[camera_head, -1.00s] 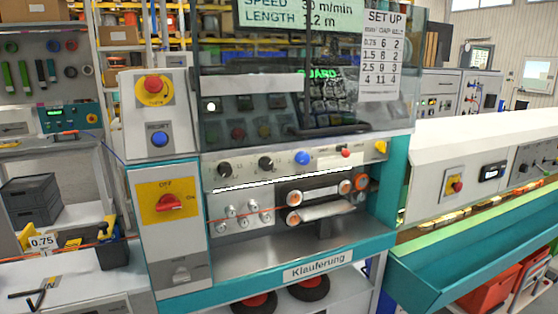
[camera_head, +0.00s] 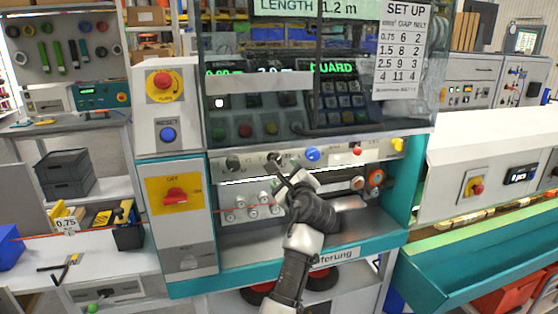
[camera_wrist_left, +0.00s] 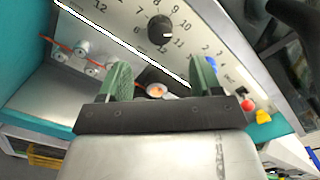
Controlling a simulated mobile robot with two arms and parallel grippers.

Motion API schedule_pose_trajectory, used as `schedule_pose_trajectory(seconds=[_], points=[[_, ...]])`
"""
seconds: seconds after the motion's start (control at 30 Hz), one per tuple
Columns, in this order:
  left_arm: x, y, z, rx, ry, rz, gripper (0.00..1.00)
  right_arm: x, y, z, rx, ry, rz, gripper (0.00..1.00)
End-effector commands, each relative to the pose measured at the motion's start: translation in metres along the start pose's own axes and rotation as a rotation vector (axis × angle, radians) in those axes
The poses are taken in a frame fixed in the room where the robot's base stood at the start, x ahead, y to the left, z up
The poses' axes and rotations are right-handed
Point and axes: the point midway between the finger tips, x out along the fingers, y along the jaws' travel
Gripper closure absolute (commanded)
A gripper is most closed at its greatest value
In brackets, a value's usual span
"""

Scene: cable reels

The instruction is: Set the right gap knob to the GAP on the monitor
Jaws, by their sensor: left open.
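The knob's setting is not clear. The left knob (camera_head: 232,163) stands beside it. The monitor (camera_head: 300,8) shows LENGTH 1.2 m; no GAP line is visible. My right gripper is out of view.
The SET UP sheet (camera_head: 402,50) lists gap and belt values. A blue button (camera_head: 313,154), a red button (camera_head: 357,151) and a yellow switch (camera_head: 397,145) share the panel. Orange-faced rollers (camera_head: 375,178) sit below.

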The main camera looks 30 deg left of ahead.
Motion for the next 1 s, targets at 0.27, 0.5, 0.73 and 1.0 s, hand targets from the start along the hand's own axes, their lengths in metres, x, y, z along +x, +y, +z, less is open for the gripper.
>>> schedule_pose_trajectory(seconds=[0.27,0.5,0.73,1.0], points=[[0.055,-0.001,0.001,0.001,0.001,0.001,0.36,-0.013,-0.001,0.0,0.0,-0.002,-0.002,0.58],[0.083,0.0,0.0,-0.001,0.002,0.0,0.36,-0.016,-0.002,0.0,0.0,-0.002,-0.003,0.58],[0.089,0.0,-0.001,-0.002,0.003,-0.001,0.36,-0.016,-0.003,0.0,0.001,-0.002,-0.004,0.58],[0.088,0.0,-0.001,-0.002,0.003,-0.001,0.54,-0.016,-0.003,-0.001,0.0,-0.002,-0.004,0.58]])
